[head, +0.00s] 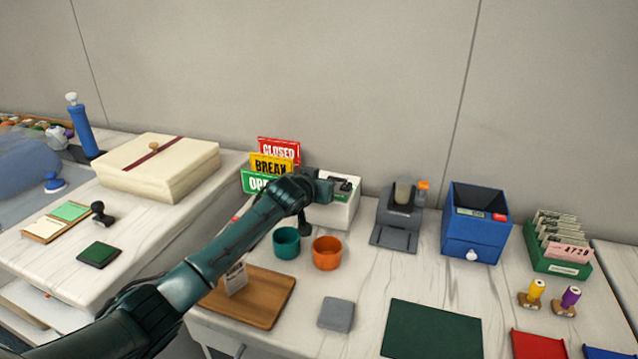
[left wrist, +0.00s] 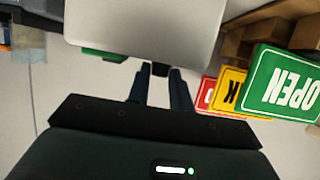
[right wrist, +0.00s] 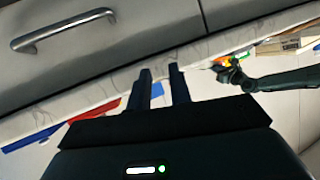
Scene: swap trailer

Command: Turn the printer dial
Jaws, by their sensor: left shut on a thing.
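The white printer (head: 338,214) stands on the worktop against the wall, with dark parts on its top. My left arm reaches across to its left side, and the left gripper (head: 305,231) is beside it. In the left wrist view the printer's pale body (left wrist: 145,22) fills the top. There the left gripper (left wrist: 160,72) is shut on a small dark knob (left wrist: 160,69), seemingly the dial, at the printer's edge. The fingers hide most of it. My right gripper (right wrist: 161,72) is open and empty, below the worktop edge near a grey drawer front; it is outside the head view.
CLOSED, BREAK and OPEN signs (head: 262,167) stand close left of the printer. A teal cup (head: 287,242) and an orange cup (head: 327,252) stand in front. A grey device (head: 397,215) and blue box (head: 474,222) are to the right. A drawer handle (right wrist: 64,30) is near my right gripper.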

